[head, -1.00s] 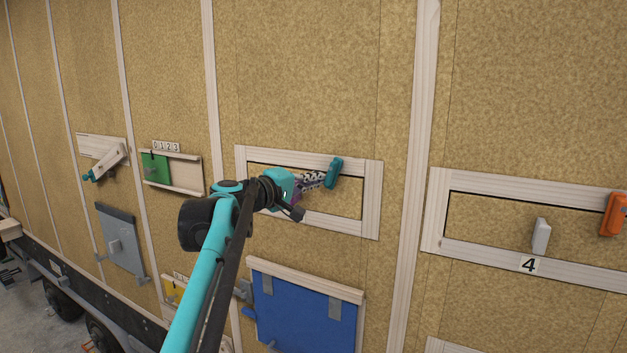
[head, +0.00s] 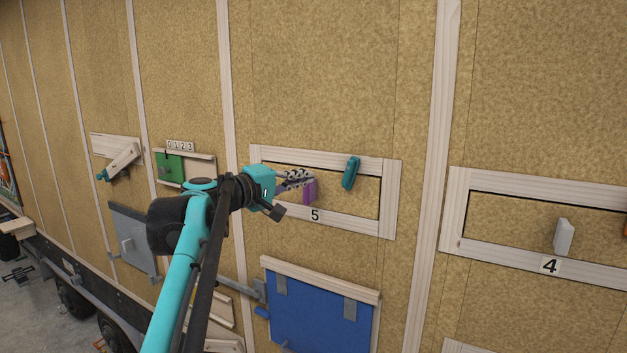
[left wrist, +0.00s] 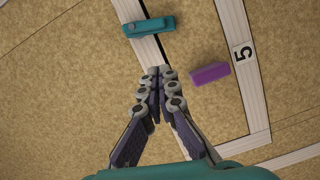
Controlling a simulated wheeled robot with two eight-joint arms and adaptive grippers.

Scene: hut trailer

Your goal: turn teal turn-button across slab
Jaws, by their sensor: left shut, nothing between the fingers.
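The teal turn-button (head: 351,172) sits on the top rail of the panel 5 frame. It stands nearly upright, slightly tilted, and its lower end reaches over the slab (head: 350,200). In the left wrist view the button (left wrist: 148,27) crosses the rail and the dark gap at the slab's edge. A purple handle (head: 310,190) is on the slab; it also shows in the left wrist view (left wrist: 210,74). My left gripper (head: 311,179) is shut and empty, left of the button and apart from it, partly in front of the purple handle. My right gripper is out of view.
A blue panel (head: 318,312) is below. Panel 4, with a white handle (head: 563,237), is at the right. A green slider (head: 169,167) and a grey panel (head: 131,238) are at the left. The wall above the frame is bare.

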